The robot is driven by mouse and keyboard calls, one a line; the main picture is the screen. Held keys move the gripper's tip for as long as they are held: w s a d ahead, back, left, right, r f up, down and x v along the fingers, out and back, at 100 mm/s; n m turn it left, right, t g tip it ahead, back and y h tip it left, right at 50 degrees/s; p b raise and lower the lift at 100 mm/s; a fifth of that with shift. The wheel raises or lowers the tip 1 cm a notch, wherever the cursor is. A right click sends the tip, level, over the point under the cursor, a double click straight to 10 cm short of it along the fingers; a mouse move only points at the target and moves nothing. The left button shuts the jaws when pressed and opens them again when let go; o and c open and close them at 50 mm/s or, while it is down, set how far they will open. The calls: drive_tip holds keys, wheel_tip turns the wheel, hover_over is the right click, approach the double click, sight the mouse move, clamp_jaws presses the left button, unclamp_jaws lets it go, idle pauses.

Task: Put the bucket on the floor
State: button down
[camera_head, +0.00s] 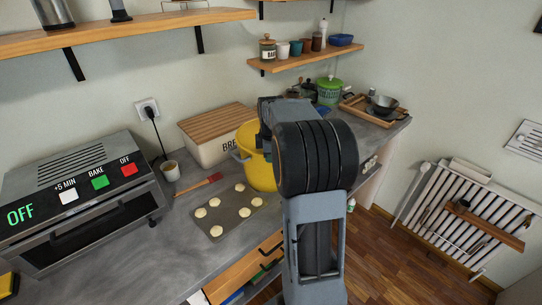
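A yellow bucket (256,172) with a grey handle part on its left side stands on the grey counter (130,235). My arm covers its right side. My arm reaches up from the bottom of the view, and its thick dark joint is in front of the bucket's right side. My gripper is hidden behind the arm, so its fingers and any contact with the bucket cannot be seen. The brown wooden floor (392,255) shows at the lower right, below the counter's end.
A bread box (210,150), a baking tray (217,231) with several dough rounds, a red-handled brush (200,185) and a cup (171,171) are near the bucket. An oven (100,215) stands left. A white radiator (462,215) with a wooden shelf is at right.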

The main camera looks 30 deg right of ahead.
drive_tip(key=c, duration=1.4)
unclamp_jaws()
